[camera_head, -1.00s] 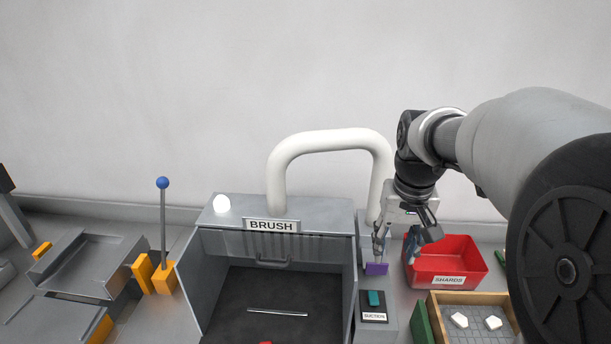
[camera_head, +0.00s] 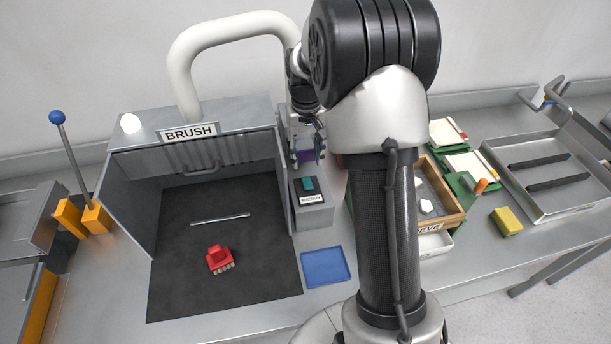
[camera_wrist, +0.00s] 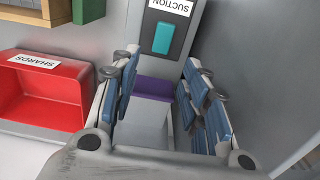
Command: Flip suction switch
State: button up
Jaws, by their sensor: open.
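The suction switch is a teal rocker (camera_head: 308,184) on a dark plate labelled SUCTION, on a grey box (camera_head: 314,215) right of the brush booth. In the wrist view the teal rocker (camera_wrist: 163,38) shows at the top middle, beyond my fingertips. My gripper (camera_wrist: 158,75) is open, its blue-padded fingers apart with nothing held between them. In the head view my gripper (camera_head: 305,140) is behind the switch, partly hidden by my arm.
A blue tray (camera_head: 326,267) lies in front. The red SHARDS bin (camera_wrist: 40,95) is beside my gripper. A sieve box (camera_head: 455,215) stands right of my arm.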

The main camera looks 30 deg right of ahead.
aim_at(306, 178)
notch_tip(306, 178, down, 8)
jog(key=shift+r+b, duration=0.15)
jog(key=shift+b, duration=0.7)
jog(key=shift+c, duration=0.2)
